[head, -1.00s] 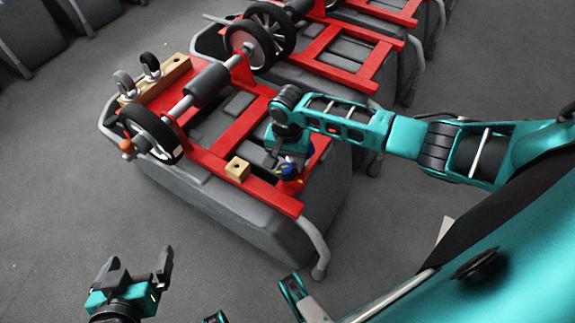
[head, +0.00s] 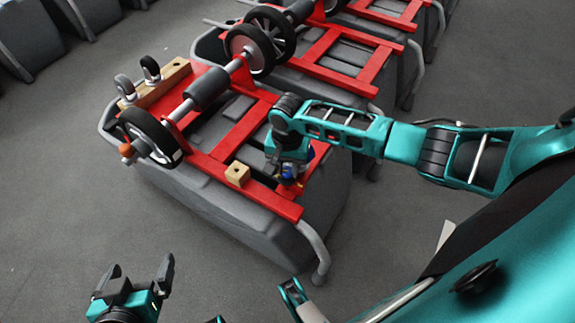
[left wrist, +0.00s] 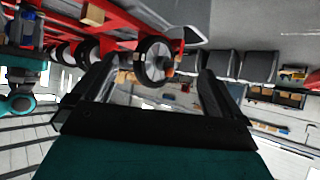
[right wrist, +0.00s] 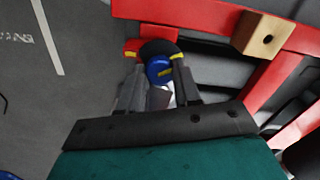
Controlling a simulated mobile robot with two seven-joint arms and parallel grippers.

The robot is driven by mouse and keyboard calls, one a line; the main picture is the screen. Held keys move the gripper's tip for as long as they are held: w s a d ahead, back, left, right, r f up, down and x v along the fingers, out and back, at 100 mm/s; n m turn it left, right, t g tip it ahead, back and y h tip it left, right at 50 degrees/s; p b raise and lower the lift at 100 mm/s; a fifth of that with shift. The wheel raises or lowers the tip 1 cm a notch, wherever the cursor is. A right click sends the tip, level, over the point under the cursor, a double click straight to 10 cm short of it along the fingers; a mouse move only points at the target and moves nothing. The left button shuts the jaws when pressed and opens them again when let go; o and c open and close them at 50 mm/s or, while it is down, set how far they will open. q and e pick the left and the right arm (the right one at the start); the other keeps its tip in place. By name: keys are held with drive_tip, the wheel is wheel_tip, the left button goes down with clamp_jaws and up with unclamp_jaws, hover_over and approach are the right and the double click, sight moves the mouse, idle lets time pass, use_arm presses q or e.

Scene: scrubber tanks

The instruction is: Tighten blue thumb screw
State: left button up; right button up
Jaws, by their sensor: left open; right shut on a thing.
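The blue thumb screw (right wrist: 158,70) shows between the fingers of my right gripper (right wrist: 160,88) in the right wrist view. My right gripper is shut on it, at a red mount by the end of the red frame (right wrist: 200,12). In the head view, my right gripper (head: 287,172) reaches down over this spot, and only a little blue shows under it. A dark round part and yellow bits sit beside the screw. My left gripper (head: 136,283) is open and empty, low at the left over the floor, apart from the tank; its fingers also show in the left wrist view (left wrist: 152,85).
A wooden block (head: 237,174) with a hole sits on the red frame, left of my right gripper. A black wheel (head: 150,137), a grey roller (head: 208,88) and a wooden strip with casters (head: 157,84) stand further left. A curved grey pipe (head: 318,248) borders the tank's near corner.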

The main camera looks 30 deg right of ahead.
drive_tip(key=shift+s+r+m+p, duration=0.1)
drive_tip(key=shift+r+m+p, duration=0.45)
drive_tip(key=shift+p, duration=1.6)
drive_tip(key=m+p, duration=0.1)
drive_tip(key=p, duration=0.1)
drive_tip(key=shift+a+f+m+p, duration=0.1)
drive_tip(key=shift+f+m+p, duration=0.05)
drive_tip(key=shift+m+p, duration=0.25)
drive_tip(key=shift+f+m+p, duration=0.15)
drive_tip(key=shift+m+p, duration=0.7)
drive_tip(key=shift+p, duration=0.2)
drive_tip(key=shift+f+m+p, duration=0.15)
drive_tip(key=shift+m+p, duration=0.4)
drive_tip(key=shift+m, duration=0.35)
drive_tip(key=m+p, duration=0.1)
drive_tip(key=m, duration=0.2)
drive_tip(key=shift+m+p, duration=0.3)
drive_tip(key=m, duration=0.2)
drive_tip(key=shift+f+m+p, duration=0.1)
drive_tip(key=shift+m+p, duration=0.2)
drive_tip(key=shift+p, duration=0.05)
use_arm(q)
wheel_tip(320, 180, up, 9)
drive_tip(key=s+a+y, duration=0.1)
drive_tip(key=a, duration=0.2)
drive_tip(key=shift+s, duration=0.2)
use_arm(e)
drive_tip(key=shift+m, duration=1.5)
use_arm(q)
drive_tip(key=shift+f, duration=0.1)
